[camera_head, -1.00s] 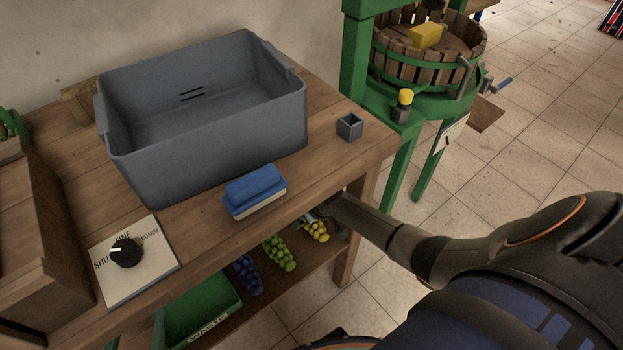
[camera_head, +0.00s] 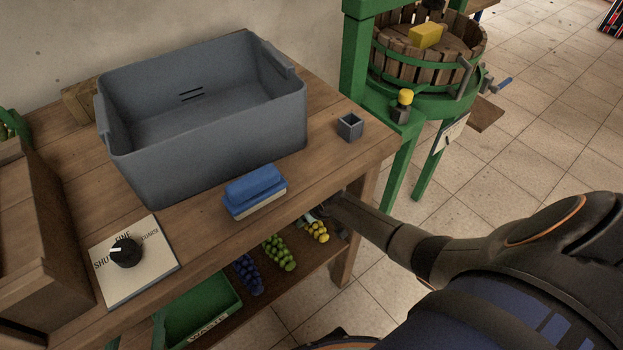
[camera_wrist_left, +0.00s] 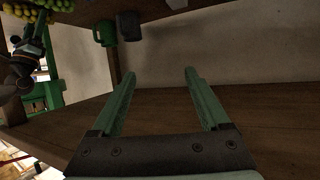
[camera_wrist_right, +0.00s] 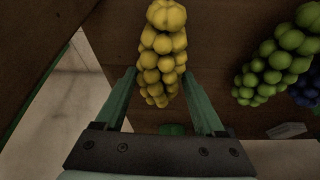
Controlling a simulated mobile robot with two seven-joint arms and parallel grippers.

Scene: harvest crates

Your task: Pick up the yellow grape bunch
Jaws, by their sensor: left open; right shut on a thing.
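The yellow grape bunch (camera_head: 318,232) is at the lower shelf under the bench's front edge, at the right end of a row of bunches. In the right wrist view the bunch (camera_wrist_right: 163,45) lies between the fingers of my right gripper (camera_wrist_right: 158,76), which is shut on it. In the head view the bench edge and my right arm partly hide that gripper. My left gripper (camera_wrist_left: 160,74) is open and empty in its wrist view, and does not show in the head view. The yellow bunch (camera_wrist_left: 32,13) also shows there at the top left.
A green bunch (camera_head: 279,252) and a blue bunch (camera_head: 248,275) are left of the yellow one, near a green tray (camera_head: 206,312). Above, the bench holds a grey crate (camera_head: 207,150), a blue sponge-like block (camera_head: 254,186) and a small grey cup (camera_head: 350,127). A green press stands right.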

